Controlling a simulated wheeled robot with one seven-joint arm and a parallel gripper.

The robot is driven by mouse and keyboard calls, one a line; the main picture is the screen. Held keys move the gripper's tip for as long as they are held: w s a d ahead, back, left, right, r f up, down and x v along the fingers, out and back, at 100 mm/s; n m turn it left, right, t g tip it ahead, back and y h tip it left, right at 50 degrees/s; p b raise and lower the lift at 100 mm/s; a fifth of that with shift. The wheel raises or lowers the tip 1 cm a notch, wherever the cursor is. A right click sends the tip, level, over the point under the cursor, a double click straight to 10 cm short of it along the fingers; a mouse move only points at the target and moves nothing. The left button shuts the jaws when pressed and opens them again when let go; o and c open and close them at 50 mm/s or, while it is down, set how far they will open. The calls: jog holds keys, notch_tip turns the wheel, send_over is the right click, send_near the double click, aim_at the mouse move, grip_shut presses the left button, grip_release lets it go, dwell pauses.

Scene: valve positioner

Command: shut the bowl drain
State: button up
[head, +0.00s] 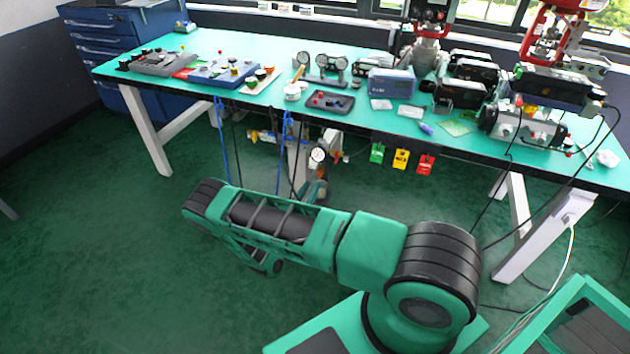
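Under the workbench, a white upright panel (299,160) carries air fittings and a round white gauge (318,155). The bowl and its drain cannot be made out at this size. My green arm stretches leftward across the floor in front of the bench and bends back at its far left end. Small teal and reddish parts just below the gauge look like the end of my arm, my gripper (314,188). They are partly hidden behind my upper arm. Its fingers are not clear, and I cannot tell whether it touches anything.
The green-topped workbench (240,42) holds panels, gauges, and several instruments. Blue and black cords (220,140) hang from its front edge beside the fittings. Green, yellow and red tags (401,159) hang there too. White legs (550,235) stand at both ends. Floor at left is clear.

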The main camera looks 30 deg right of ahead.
aim_at(319, 174)
jog(key=shift+x, duration=3)
grip_shut()
